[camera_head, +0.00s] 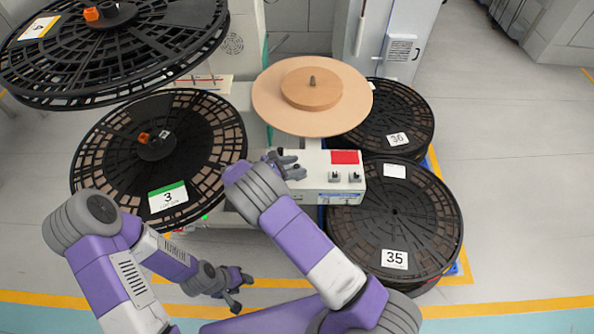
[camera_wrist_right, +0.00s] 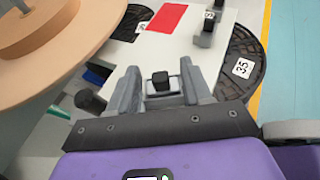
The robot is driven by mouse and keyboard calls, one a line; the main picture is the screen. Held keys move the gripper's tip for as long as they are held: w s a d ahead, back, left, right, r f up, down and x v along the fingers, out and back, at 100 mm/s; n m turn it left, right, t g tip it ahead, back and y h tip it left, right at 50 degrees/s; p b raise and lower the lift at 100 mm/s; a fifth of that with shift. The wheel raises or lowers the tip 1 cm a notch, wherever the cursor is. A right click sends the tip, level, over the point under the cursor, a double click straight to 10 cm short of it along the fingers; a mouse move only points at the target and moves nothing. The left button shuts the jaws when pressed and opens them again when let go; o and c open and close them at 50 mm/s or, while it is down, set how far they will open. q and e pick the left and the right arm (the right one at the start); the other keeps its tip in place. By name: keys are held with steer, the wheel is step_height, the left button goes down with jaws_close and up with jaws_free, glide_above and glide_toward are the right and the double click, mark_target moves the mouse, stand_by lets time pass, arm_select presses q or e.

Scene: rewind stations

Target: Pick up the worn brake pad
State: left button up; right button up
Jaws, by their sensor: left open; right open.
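My right gripper (camera_head: 287,164) is over the left part of the white station top (camera_head: 317,165). In the right wrist view the right gripper (camera_wrist_right: 162,88) is open, with a small dark block (camera_wrist_right: 160,79) between its fingers; contact cannot be told. This block may be the worn brake pad, but no label shows. Two similar dark blocks, one on the left (camera_head: 334,177) and one on the right (camera_head: 354,177), sit on the station's front right. My left gripper (camera_head: 236,290) is open and empty, low over the floor at the front.
A tan disc (camera_head: 275,100) with a central peg stands behind the right gripper. A red panel (camera_head: 344,157) is on the station. Black reels, including number 3 (camera_head: 205,125) and number 35 (camera_head: 435,215), stand on both sides. The floor at right is clear.

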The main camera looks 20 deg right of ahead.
steer(key=shift+w+d+f, duration=0.15)
steer(key=shift+d+f, duration=0.15)
steer(key=shift+d, duration=0.3)
steer(key=shift+c, duration=0.5)
steer(key=c, duration=0.6)
